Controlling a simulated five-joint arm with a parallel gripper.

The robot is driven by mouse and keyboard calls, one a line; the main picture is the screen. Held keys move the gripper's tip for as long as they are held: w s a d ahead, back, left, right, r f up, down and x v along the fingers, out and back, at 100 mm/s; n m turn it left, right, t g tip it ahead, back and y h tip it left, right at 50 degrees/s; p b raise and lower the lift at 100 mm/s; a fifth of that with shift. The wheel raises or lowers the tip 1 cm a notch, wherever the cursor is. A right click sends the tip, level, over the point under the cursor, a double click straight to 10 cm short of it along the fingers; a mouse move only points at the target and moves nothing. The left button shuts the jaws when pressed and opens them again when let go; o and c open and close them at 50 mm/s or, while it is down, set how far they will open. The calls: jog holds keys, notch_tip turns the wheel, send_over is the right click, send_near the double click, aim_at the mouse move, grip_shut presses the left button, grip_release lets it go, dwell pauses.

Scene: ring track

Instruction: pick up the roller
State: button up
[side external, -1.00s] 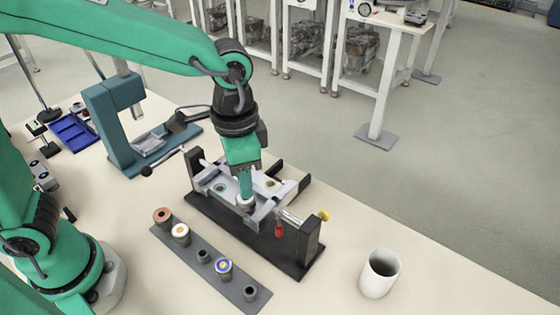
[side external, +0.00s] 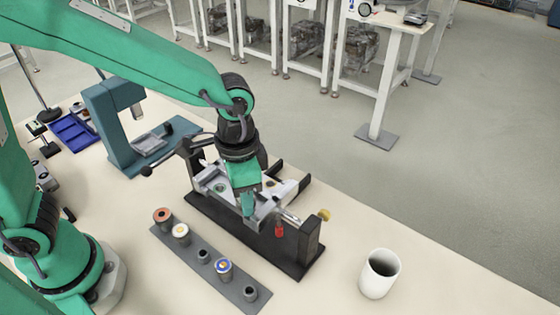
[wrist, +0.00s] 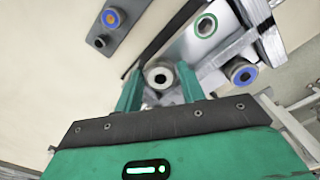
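My gripper (side external: 248,204) is low over the metal fixture (side external: 265,212), pointing down. In the wrist view its two green fingers (wrist: 160,70) stand apart, one on each side of a roller (wrist: 160,76) with a pale end face and a dark centre hole. A small gap seems to show between the roller and the fingers; whether they touch it is hard to tell. A blue-ringed roller (wrist: 242,75) sits on the fixture to the right in the wrist view.
A grey strip (side external: 193,254) in front of the fixture holds an orange-topped roller (side external: 163,216), a white-topped roller (side external: 181,233) and a blue-ringed roller (side external: 224,267). A white cup (side external: 379,281) stands at right. A teal press (side external: 115,125) stands behind at left.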

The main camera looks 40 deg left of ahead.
jog(key=c, duration=0.7)
jog(key=shift+r, duration=0.2)
jog(key=shift+r, duration=0.5)
notch_tip(320, 180, up, 3)
jog(key=shift+s+d+r, duration=0.1)
jog(key=s+d+r, duration=0.1)
jog(key=s+r, duration=0.1)
jog(key=s, duration=0.1)
jog(key=s+d+r, duration=0.2)
jog(key=s, duration=0.1)
jog(key=s+d+r, duration=0.2)
jog(key=s, duration=0.2)
jog(key=shift+s+r, duration=0.1)
jog(key=shift+r, duration=0.15)
